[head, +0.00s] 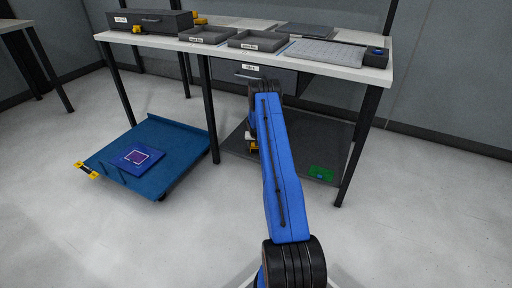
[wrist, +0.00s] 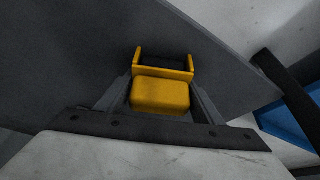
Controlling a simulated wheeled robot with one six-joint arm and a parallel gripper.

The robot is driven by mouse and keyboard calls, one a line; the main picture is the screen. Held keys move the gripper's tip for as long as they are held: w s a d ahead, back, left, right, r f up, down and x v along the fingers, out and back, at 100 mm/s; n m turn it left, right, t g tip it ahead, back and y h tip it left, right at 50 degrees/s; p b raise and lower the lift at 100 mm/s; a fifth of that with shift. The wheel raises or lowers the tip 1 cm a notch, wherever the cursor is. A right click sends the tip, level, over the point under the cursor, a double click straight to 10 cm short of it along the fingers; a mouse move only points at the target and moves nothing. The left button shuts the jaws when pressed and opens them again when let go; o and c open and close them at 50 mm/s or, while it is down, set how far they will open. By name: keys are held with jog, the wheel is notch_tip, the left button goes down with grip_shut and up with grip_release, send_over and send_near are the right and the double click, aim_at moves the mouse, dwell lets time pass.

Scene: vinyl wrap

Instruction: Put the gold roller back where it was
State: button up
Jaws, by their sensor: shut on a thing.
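The gold roller (wrist: 160,94) sits between the two fingers of my gripper (wrist: 161,88) in the wrist view. It has a yellow block body and a yellow bracket around a dark part. My gripper is shut on it. In the head view a small yellow piece of the roller (head: 251,144) shows beside my blue arm, below tabletop height and in front of the table's dark lower shelf (head: 285,150). My arm hides most of my gripper there. I cannot tell whether the roller touches any surface.
The table (head: 221,49) bears a dark drawer box (head: 150,21), labelled trays (head: 258,40) and small yellow items (head: 137,29). A drawer (head: 252,75) hangs under its top. A green item (head: 321,173) lies on the shelf. A blue low platform (head: 185,150) stands left; floor in front is clear.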

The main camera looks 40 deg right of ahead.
jog(key=shift+f, duration=0.3)
